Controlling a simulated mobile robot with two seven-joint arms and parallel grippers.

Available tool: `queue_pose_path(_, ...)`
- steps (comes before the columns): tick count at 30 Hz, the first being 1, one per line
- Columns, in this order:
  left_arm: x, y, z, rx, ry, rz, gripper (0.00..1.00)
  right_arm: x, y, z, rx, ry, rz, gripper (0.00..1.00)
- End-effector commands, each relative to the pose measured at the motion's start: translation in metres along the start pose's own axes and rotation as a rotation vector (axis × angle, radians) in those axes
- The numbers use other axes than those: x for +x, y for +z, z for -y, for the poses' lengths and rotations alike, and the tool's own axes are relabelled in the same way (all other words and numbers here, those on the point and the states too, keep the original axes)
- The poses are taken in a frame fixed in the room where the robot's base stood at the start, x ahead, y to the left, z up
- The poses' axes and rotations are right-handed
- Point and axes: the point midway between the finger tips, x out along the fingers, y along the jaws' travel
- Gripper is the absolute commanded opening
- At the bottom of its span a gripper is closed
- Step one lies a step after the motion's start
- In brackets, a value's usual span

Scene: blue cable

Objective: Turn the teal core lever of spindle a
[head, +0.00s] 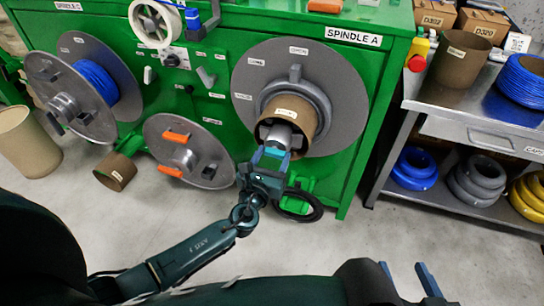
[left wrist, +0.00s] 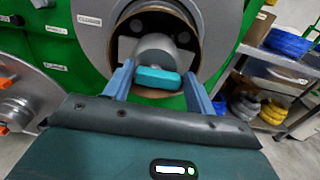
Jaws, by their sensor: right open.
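Spindle A (head: 345,100) is a grey disc on the green cabinet's front, with a brown cardboard core (head: 315,120) around its grey hub (head: 284,140). The teal core lever (left wrist: 158,78) is a short bar on the hub's front end, lying roughly level in the left wrist view. My left gripper (head: 272,157) is in front of the hub. In the left wrist view its two blue fingers (left wrist: 158,75) are apart, one beside each end of the lever; contact is not clear. My right gripper (head: 408,275) is open and empty at the bottom of the head view.
Another disc with blue cable (head: 95,82) and a disc with orange handles (head: 210,160) are at left. A metal bench (head: 450,132) with coils stands at right. A red-and-yellow button (head: 417,58) sits by the cabinet corner.

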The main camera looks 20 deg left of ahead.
Motion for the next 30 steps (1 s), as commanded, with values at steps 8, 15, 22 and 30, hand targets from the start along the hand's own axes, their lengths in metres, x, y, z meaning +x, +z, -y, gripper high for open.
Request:
queue_pose_path(8,0.0,0.0,0.0,0.0,0.0,0.0,0.33,0.0,0.001,0.002,0.001,-0.003,0.003,0.55)
queue_pose_path(15,0.0,0.0,0.0,-0.013,0.0,0.0,0.3,0.0,0.004,0.002,-0.004,-0.007,0.007,0.55)
queue_pose_path(22,0.0,-0.001,-0.001,-0.101,0.0,0.002,0.3,0.003,0.014,0.003,-0.019,-0.013,0.021,0.55)
queue_pose_path(30,0.0,-0.002,-0.003,-0.321,0.0,0.002,0.3,0.014,0.032,0.005,-0.057,-0.026,0.037,0.55)
